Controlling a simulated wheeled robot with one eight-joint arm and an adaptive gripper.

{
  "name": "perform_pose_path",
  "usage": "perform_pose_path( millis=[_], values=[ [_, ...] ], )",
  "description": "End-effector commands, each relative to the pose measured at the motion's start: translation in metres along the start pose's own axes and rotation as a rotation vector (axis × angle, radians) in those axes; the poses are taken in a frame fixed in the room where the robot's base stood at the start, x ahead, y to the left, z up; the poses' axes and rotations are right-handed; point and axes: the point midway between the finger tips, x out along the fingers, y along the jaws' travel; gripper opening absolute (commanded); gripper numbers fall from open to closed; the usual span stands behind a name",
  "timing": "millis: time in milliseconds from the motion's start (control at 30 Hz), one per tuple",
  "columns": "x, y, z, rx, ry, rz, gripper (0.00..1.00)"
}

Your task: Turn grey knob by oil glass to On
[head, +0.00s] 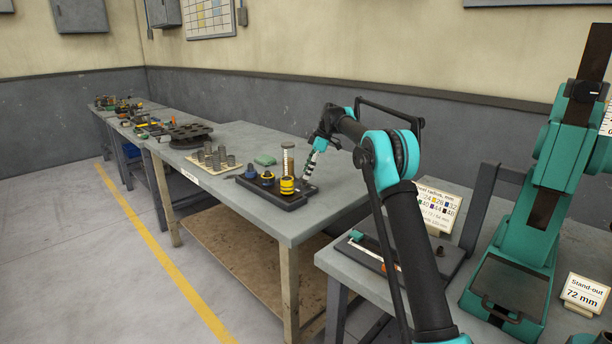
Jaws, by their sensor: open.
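A dark round part with a small white mark (587,91) sits high on the green arbor press (530,215) at the right. It looks like a knob, but I cannot tell whether it is the grey one, or read any On label. I cannot make out an oil glass for certain. My gripper (307,179) is far to the left of the press, over the right end of a black tray (290,200) on the middle bench. It points down, close to a tall tan cylinder (287,160). It is open, and its fingers are small and hard to make out.
The tray also holds a yellow-black cylinder (287,186) and a blue part (251,172). Several grey cylinders (217,158) stand behind it on the grey bench (225,189). A sign reading "Stand-out 72 mm" (585,292) stands by the press. The floor at the left is clear.

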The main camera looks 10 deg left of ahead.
Motion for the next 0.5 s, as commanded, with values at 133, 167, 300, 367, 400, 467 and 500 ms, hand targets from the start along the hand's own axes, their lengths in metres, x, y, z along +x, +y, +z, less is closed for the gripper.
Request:
perform_pose_path(
  millis=[133,167,300,367,400,467,500],
  values=[
    [-0.032,0.0,0.001,0.002,0.0,0.001,0.52],
    [-0.038,0.0,0.001,0.003,0.0,0.001,0.52],
    [-0.066,0.0,0.001,0.002,0.0,0.001,0.52],
    [-0.075,0.0,0.0,0.001,0.0,0.001,0.52],
    [-0.08,0.001,0.0,0.001,0.0,0.0,0.52],
    [-0.087,0.001,0.0,0.001,0.0,0.0,0.52],
    [-0.09,0.001,0.001,0.001,0.0,0.0,0.52]
  ],
)
